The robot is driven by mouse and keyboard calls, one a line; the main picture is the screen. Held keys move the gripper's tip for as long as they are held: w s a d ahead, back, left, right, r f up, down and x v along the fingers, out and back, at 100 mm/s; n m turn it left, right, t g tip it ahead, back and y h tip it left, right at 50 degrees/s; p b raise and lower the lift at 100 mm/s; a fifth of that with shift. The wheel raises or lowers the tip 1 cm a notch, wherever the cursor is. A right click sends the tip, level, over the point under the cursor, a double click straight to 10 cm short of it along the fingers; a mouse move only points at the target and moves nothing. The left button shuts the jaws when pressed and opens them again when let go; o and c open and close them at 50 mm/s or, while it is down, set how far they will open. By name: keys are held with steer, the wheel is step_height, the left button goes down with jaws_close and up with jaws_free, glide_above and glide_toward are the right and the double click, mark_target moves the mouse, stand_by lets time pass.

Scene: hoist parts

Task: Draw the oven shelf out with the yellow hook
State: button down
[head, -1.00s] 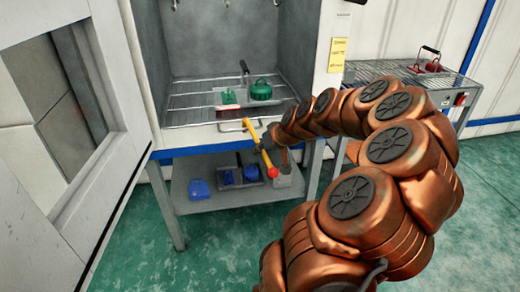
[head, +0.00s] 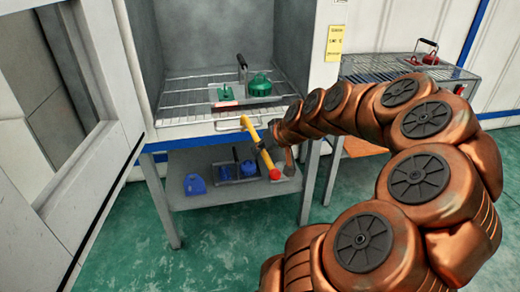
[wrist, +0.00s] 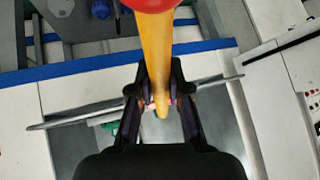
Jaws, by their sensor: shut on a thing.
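The wire oven shelf (head: 185,99) lies inside the open oven, with a handle (head: 232,126) along its front edge. A tray (head: 222,105) with green items and a dark upright handle stands on the shelf. My gripper (head: 268,143) is shut on the yellow hook (head: 250,130) in front of the oven. The hook has a red end (head: 275,174) pointing down and toward me. In the wrist view the hook (wrist: 156,55) lies between my fingers (wrist: 160,92), and a thin bar crosses behind them. Whether the hook's tip touches the handle I cannot tell.
The oven door (head: 95,150) stands open at the left. A lower shelf (head: 195,208) under the oven carries blue items. A wire-topped table (head: 375,68) with a red-handled object (head: 427,50) stands at the right. Green floor is clear in front.

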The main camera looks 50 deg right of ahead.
mark_target(265, 159)
steer(key=shift+s+a+f+b, duration=0.1)
steer(key=shift+s+a+b, duration=0.4)
steer(key=shift+s+b, duration=0.2)
steer(key=shift+s+a+f+b, duration=0.1)
steer(key=shift+s+a+b, duration=0.4)
steer(key=shift+s+b, duration=0.2)
steer(key=shift+s+a+r, duration=0.15)
steer(key=shift+s+a, duration=0.15)
steer(key=shift+a, duration=0.05)
steer(key=shift+s+b, duration=0.1)
steer(key=shift+b, duration=0.35)
